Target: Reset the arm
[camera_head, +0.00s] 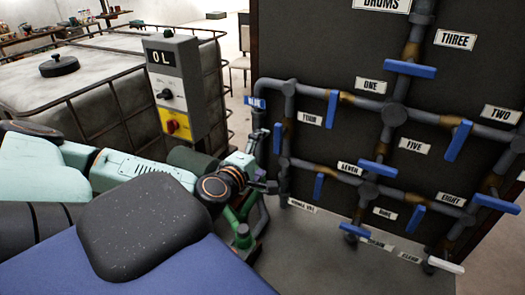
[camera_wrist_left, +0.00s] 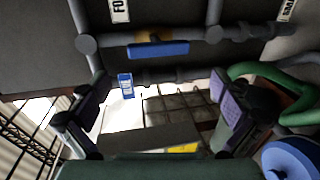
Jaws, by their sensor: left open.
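My left arm comes in from the left in the head view and reaches toward the pipe panel. Its gripper (camera_head: 262,170) is near the lower left pipe of the panel, below a blue label (camera_head: 255,102). In the left wrist view the two fingers of the left gripper (camera_wrist_left: 160,108) stand wide apart with nothing between them. The blue label (camera_wrist_left: 126,86) shows beyond the fingers, on a pipe. Part of the gripper is hidden behind its own wrist in the head view. My right gripper is in neither view.
A dark panel (camera_head: 330,62) carries grey pipes with several blue valve handles (camera_head: 410,68) and white number labels. A grey control box (camera_head: 176,85) with a knob and yellow switch stands by a caged tank (camera_head: 75,85). Green hoses (camera_wrist_left: 270,72) run close to the gripper's right finger.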

